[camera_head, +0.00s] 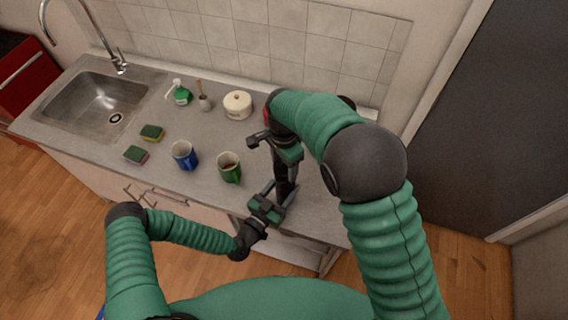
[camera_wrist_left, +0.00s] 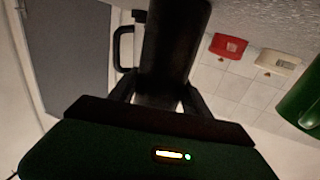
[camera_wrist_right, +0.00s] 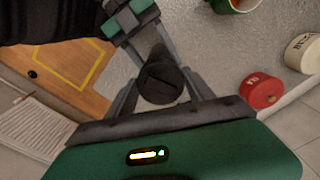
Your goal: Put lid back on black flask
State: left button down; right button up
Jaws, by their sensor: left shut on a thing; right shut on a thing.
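The black flask (camera_head: 283,181) stands upright at the right part of the counter, between my two grippers. My left gripper (camera_head: 272,203) is shut on the flask low down; its fingers grip the dark body in the left wrist view (camera_wrist_left: 165,60). My right gripper (camera_head: 283,152) is above it, with its fingers shut on the black lid. In the right wrist view the round lid (camera_wrist_right: 160,82) sits between the fingertips, in line with the flask below it. The seam between lid and flask is hidden, so I cannot tell if the lid is seated.
A green mug (camera_head: 229,170) and a blue mug (camera_head: 184,156) stand left of the flask. Two sponges (camera_head: 137,155) and a sink (camera_head: 98,103) lie further left. The counter's front edge is close to my left gripper.

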jog(key=shift+m, duration=0.4)
jog(key=o, duration=1.5)
jog(key=shift+c, duration=0.2)
jog(key=shift+r, duration=2.3)
jog(key=shift+c, duration=0.4)
